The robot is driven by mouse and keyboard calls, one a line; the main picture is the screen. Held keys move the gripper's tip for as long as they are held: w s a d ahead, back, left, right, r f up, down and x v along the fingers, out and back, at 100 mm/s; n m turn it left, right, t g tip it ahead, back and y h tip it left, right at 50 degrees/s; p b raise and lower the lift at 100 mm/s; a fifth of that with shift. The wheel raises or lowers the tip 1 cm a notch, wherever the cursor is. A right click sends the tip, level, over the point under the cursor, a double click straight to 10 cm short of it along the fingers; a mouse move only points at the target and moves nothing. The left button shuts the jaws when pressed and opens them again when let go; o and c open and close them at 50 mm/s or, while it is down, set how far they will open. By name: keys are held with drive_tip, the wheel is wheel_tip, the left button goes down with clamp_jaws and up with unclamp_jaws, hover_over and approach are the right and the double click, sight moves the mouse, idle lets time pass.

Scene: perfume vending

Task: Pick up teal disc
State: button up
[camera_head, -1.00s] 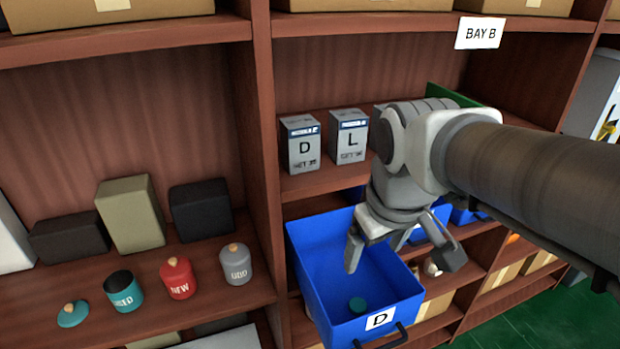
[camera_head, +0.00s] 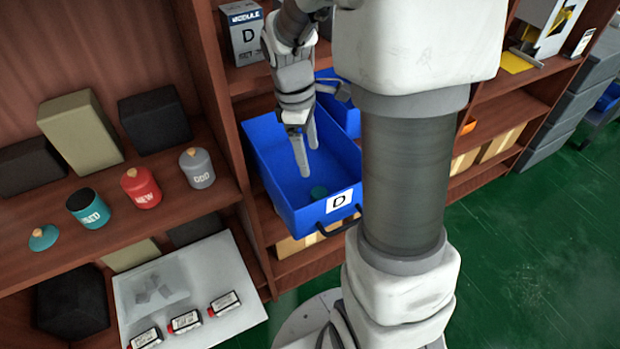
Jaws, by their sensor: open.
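The teal disc (camera_head: 319,192) lies flat on the floor of the blue bin (camera_head: 283,190) marked D, toward its front. My gripper (camera_head: 308,158) points down into the bin, with its fingertips above and slightly behind the disc. The fingers are apart and hold nothing. From this angle one finger partly overlaps the other, so the gap between them is hard to judge. The disc is in plain view and does not appear to be touched.
The bin's walls and front handle (camera_head: 340,228) surround the disc. On the left shelf stand a teal open jar (camera_head: 88,208) with its lid (camera_head: 43,238) beside it, a red jar (camera_head: 141,188) and a grey jar (camera_head: 197,168). A white tray (camera_head: 226,256) is below.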

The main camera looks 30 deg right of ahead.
hover_over(319, 192)
drive_tip(key=a, duration=0.2)
drive_tip(key=f, duration=0.3)
drive_tip(key=f+b, duration=0.1)
drive_tip(key=f, duration=0.3)
drive_tip(key=shift+w+d, duration=0.1)
drive_tip(key=shift+d, duration=0.1)
drive_tip(key=shift+d+f+b, duration=0.1)
drive_tip(key=shift+d+f, duration=0.1)
drive_tip(key=shift+f, duration=0.7)
drive_tip(key=shift+d+f+b, duration=0.15)
drive_tip(key=shift+d+f, duration=0.1)
drive_tip(key=shift+f, duration=0.65)
drive_tip(key=shift+d+f+b, duration=0.1)
drive_tip(key=shift+d+f, duration=0.1)
drive_tip(key=shift+f, duration=0.7)
drive_tip(key=shift+c, duration=0.2)
